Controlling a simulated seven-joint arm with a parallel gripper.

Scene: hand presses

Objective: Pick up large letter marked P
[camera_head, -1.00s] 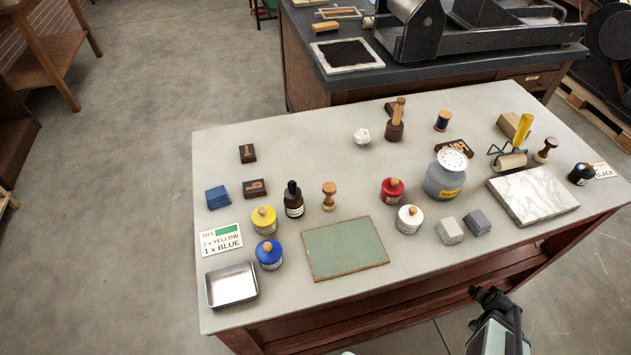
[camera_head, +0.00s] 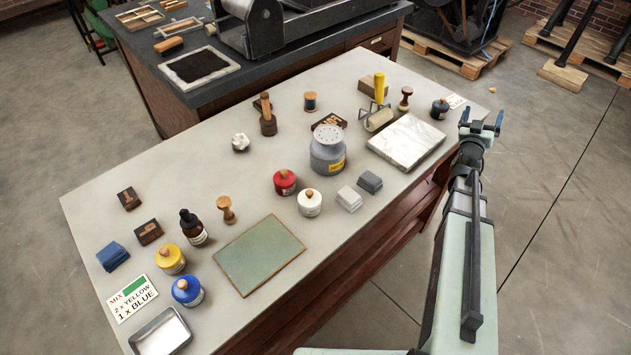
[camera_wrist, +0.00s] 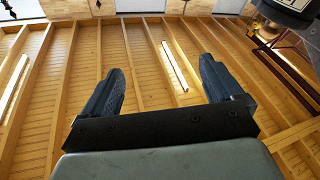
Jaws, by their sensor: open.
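Several dark brown letter blocks lie on the grey table (camera_head: 210,150) in the head view. One small block (camera_head: 129,198) and another (camera_head: 148,232) lie at the left. A third block (camera_head: 258,105) is partly hidden behind a wooden-handled tool, and a larger one (camera_head: 333,121) with pale marks lies behind the grey jar. The marks are too small to read, so I cannot tell which is P. My gripper (camera_head: 482,119) is raised beyond the table's right edge, open and empty, far from the blocks. The wrist view shows its spread fingers (camera_wrist: 162,72) against wooden ceiling beams.
The grey jar (camera_head: 328,152), red jar (camera_head: 285,182), white jar (camera_head: 310,203) and marble slab (camera_head: 406,142) crowd the middle and right. A green mat (camera_head: 258,255) lies at the front. The table's back left is mostly clear.

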